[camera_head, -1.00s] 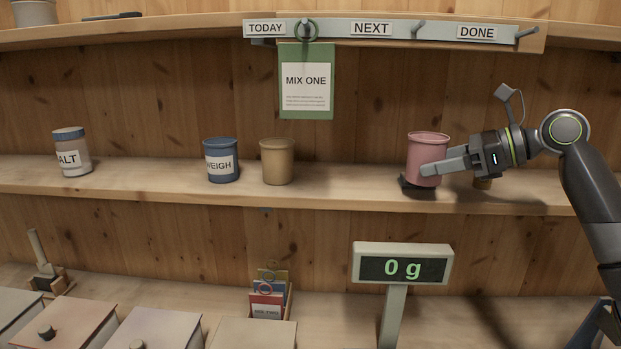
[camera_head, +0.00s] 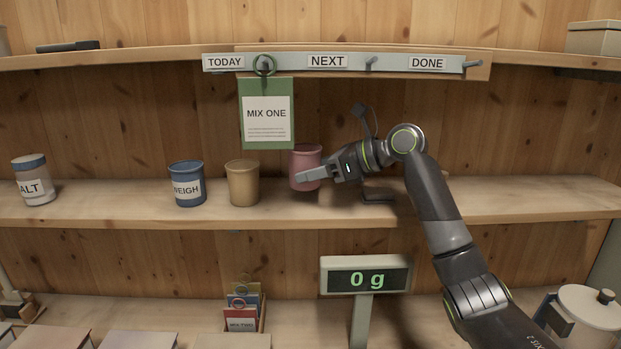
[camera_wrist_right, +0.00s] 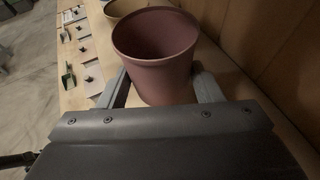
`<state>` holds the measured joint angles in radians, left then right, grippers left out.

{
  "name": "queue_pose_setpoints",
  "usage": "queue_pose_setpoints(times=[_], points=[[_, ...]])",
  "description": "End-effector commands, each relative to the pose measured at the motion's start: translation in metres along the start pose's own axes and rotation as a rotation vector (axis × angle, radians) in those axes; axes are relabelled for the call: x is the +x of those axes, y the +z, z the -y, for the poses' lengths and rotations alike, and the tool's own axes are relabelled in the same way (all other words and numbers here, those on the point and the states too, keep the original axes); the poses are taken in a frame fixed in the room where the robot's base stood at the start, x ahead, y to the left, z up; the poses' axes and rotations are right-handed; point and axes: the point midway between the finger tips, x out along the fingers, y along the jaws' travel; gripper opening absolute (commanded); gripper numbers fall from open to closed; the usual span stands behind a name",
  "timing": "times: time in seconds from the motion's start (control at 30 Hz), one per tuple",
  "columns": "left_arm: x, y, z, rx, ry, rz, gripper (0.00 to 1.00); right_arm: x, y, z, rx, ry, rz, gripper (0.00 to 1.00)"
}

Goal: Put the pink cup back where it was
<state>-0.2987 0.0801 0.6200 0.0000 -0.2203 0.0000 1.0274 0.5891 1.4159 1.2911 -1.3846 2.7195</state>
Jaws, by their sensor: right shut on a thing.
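The pink cup (camera_head: 306,163) is upright at the middle shelf, just right of the tan cup (camera_head: 243,183). My right gripper (camera_head: 318,177) reaches in from the right and is shut on the pink cup. In the right wrist view the pink cup (camera_wrist_right: 153,55) sits between the two fingers, open end up and empty as far as I can see. Whether its base touches the shelf I cannot tell. My left gripper is not in view.
The blue WEIGH cup (camera_head: 187,184) and the SALT jar (camera_head: 34,180) stand farther left on the shelf (camera_head: 110,205). A green MIX ONE card (camera_head: 267,82) hangs above. The scale display (camera_head: 365,275) reads 0 g below. The shelf's right part is clear.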

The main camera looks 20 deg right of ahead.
Motion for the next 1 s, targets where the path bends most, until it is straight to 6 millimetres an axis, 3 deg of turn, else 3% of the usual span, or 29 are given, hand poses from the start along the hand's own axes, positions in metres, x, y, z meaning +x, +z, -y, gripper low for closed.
queue_pose_setpoints(times=[0.17, 0.4, 0.77, 0.8, 0.93, 1.0], points=[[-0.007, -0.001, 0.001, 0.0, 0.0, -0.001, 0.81, 0.012, 0.006, -0.001, 0.001, 0.003, 0.001, 0.35], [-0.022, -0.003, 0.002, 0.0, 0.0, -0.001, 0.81, 0.022, -0.025, -0.001, 0.002, 0.001, -0.001, 0.35], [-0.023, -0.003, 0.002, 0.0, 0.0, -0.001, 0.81, 0.024, -0.03, -0.001, 0.0, 0.001, 0.0, 0.35], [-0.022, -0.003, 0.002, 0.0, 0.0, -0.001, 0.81, 0.024, -0.03, 0.0, -0.001, 0.0, 0.0, 0.64], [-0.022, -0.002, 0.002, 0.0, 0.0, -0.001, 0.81, 0.024, -0.03, 0.0, -0.001, 0.0, 0.0, 0.81], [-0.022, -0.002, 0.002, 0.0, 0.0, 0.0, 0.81, 0.024, -0.03, 0.0, 0.0, 0.0, 0.0, 0.81]])
